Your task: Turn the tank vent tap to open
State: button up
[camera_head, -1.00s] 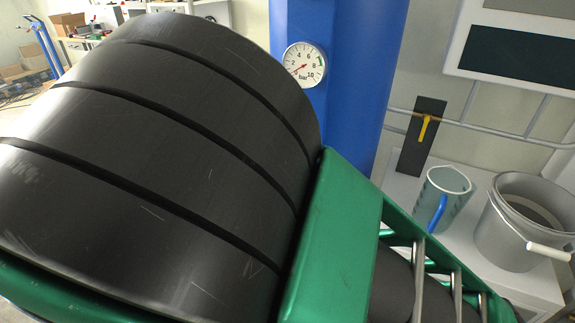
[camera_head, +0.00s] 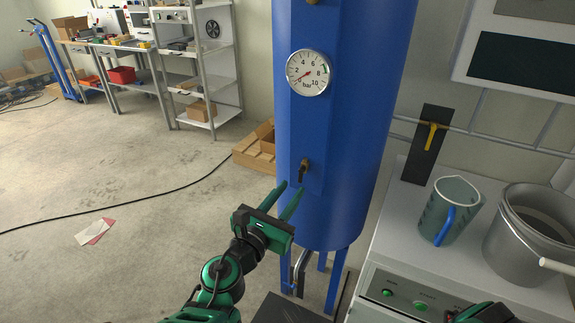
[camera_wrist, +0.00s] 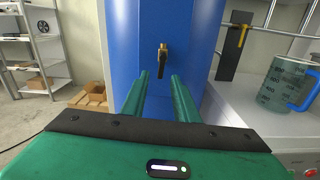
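The blue tank (camera_head: 345,110) stands upright in the middle, with a round pressure gauge (camera_head: 309,72) on its front. A small tap with a brass body and dark lever (camera_head: 303,172) sits low on the tank; its lever hangs down. The tap also shows in the wrist view (camera_wrist: 162,56), straight ahead between my fingers. My gripper (camera_head: 289,197) is open and empty, its two green fingers pointing at the tap from just below and in front, apart from it. Another brass fitting (camera_head: 312,2) is cut off at the top edge. A yellow-handled valve (camera_head: 432,134) sits on a dark plate at right.
A bench (camera_head: 400,225) at right carries a measuring jug (camera_head: 450,212) with a blue handle and a grey bucket (camera_head: 528,240). A control panel with green buttons (camera_head: 388,293) is on the bench front. A cardboard box (camera_head: 252,153) lies left of the tank; the left floor is mostly clear.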

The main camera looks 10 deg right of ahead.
aim_at(301, 180)
jog(key=shift+x, duration=2.05)
grip_shut()
jog(key=shift+d, duration=0.1)
jog(key=shift+n, duration=0.3)
jog(key=shift+s+n, duration=0.1)
jog(key=shift+n, duration=0.2)
